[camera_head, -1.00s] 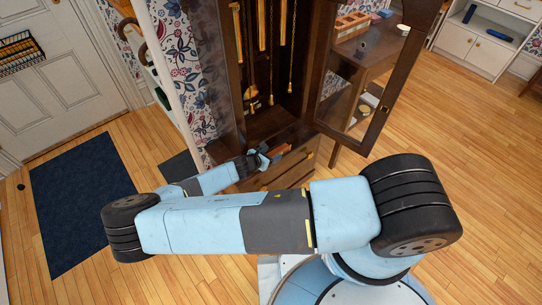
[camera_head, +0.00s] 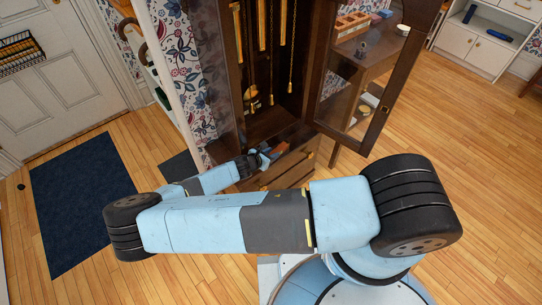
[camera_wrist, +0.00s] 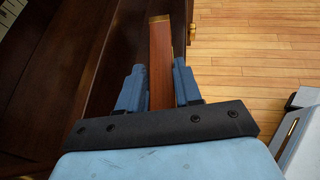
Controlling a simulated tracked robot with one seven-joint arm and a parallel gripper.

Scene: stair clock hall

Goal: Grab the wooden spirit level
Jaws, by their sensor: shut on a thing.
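The wooden spirit level (camera_wrist: 161,62) is a reddish-brown bar with a brass-coloured end, seen in the wrist view between the blue fingers of my gripper (camera_wrist: 159,80). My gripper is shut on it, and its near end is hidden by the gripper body. In the head view the level (camera_head: 280,149) shows as a small orange-brown bar at the front of the clock case, beside my gripper (camera_head: 262,158). Whether it still touches the surface under it cannot be told.
The tall dark clock case (camera_head: 225,75) stands open, with weights and chains inside. Its glazed door (camera_head: 350,95) swings out to the right. A drawer front with brass handles (camera_head: 285,172) is below. Wooden floor (camera_head: 460,150) is clear at right; a dark blue mat (camera_head: 75,195) lies left.

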